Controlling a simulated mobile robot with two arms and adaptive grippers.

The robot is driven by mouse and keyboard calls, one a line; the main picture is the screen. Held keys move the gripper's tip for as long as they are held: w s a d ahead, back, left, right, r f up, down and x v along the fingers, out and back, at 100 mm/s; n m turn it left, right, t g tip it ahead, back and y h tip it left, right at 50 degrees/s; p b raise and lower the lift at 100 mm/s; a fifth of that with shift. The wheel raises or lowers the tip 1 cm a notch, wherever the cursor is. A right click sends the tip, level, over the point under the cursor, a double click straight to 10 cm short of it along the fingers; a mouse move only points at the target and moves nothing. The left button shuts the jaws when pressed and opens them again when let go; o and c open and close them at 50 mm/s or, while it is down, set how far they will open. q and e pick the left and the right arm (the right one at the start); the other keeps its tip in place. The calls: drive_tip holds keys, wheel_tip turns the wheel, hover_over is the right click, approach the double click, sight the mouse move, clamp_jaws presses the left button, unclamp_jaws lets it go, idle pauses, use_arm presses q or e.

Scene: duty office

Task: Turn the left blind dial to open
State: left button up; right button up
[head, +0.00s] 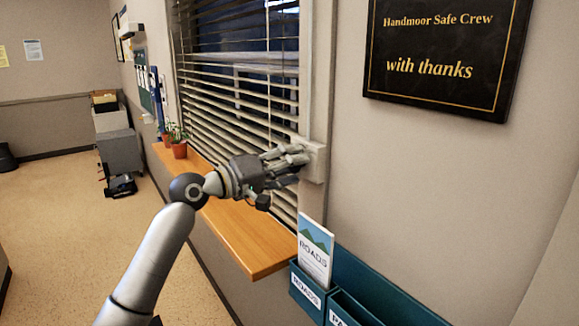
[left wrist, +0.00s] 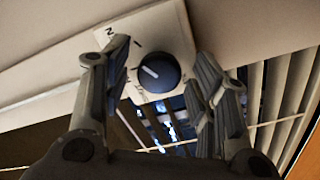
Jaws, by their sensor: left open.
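The left blind dial (left wrist: 158,72) is a round dark knob with a short white line on its face, pointing to the upper left in the left wrist view. It sits on a cream plate (left wrist: 165,30) with a dark tick and partly cut lettering. In the head view the cream housing (head: 316,161) shows on the window's right frame, and my gripper hides the knob. My left gripper (head: 292,161) is open at the housing. In the left wrist view its fingers (left wrist: 162,62) stand either side of the knob, with gaps showing. My right gripper is not in view.
Slatted blinds (head: 235,75) cover the window, with dark gaps between slats. A wooden sill (head: 245,235) runs below my left gripper, with a potted plant (head: 179,149) at its far end. A teal leaflet rack (head: 375,290) and black plaque (head: 445,55) are on the right wall.

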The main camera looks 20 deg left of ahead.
use_arm(q)
drive_tip(key=v, duration=1.2)
